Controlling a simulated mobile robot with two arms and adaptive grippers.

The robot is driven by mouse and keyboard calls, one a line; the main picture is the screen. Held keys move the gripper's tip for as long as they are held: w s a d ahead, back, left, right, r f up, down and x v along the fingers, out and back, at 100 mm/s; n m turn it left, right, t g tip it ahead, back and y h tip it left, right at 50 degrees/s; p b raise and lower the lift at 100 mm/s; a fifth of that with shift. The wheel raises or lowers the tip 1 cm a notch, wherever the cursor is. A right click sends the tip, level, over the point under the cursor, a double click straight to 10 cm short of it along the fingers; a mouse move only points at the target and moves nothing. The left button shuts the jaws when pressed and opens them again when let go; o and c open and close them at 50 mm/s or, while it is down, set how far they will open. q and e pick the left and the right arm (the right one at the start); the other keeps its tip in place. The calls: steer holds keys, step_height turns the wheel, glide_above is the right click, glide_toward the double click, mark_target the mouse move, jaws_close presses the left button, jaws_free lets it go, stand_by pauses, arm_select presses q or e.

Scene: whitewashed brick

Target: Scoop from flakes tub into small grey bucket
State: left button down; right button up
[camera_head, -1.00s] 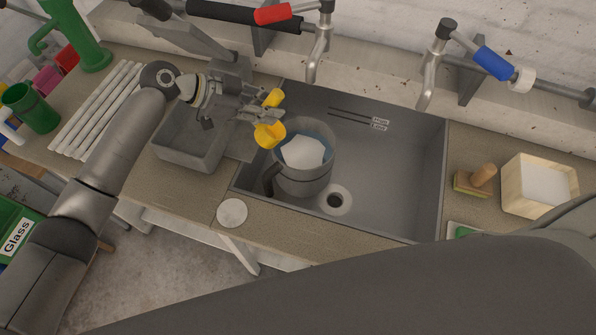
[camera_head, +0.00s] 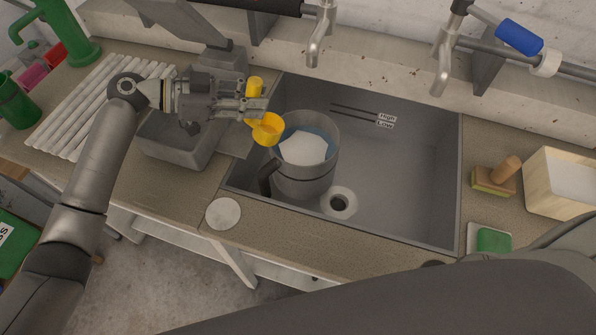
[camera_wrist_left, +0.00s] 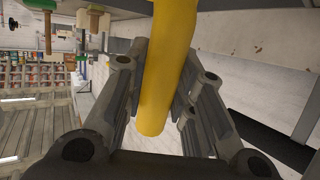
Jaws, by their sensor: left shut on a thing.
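A yellow scoop (camera_head: 267,129) is in my left gripper (camera_head: 250,106), which is shut on its handle. The scoop's bowl is at the upper left rim of a grey bucket-like jug (camera_head: 303,180); I cannot tell whether they touch. The jug stands upright in the sink, with a dark handle on its left and white material with a bluish edge inside. The bowl's contents are unclear. In the left wrist view the yellow handle (camera_wrist_left: 168,75) lies between the fingers. No tub is clearly marked as flakes. My right gripper is not in view.
The grey sink (camera_head: 400,170) has free floor right of the jug. A grey basin (camera_head: 165,150) and white rods (camera_head: 85,110) are at the left. Taps (camera_head: 322,35) overhang the back. A brush (camera_head: 497,178) and a wooden box (camera_head: 545,180) are on the right counter.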

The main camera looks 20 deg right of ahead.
arm_select(q)
steer(key=shift+w+a+f+h+b, duration=0.1)
steer(key=shift+a+f+h+b, duration=0.25)
steer(key=shift+b, duration=0.45)
steer(key=shift+d+r, duration=0.1)
steer(key=shift+r, duration=0.05)
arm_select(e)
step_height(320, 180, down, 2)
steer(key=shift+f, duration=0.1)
arm_select(q)
steer(key=shift+r, duration=0.1)
steer(key=shift+r+p, duration=1.05)
steer(key=shift+r, duration=1.4)
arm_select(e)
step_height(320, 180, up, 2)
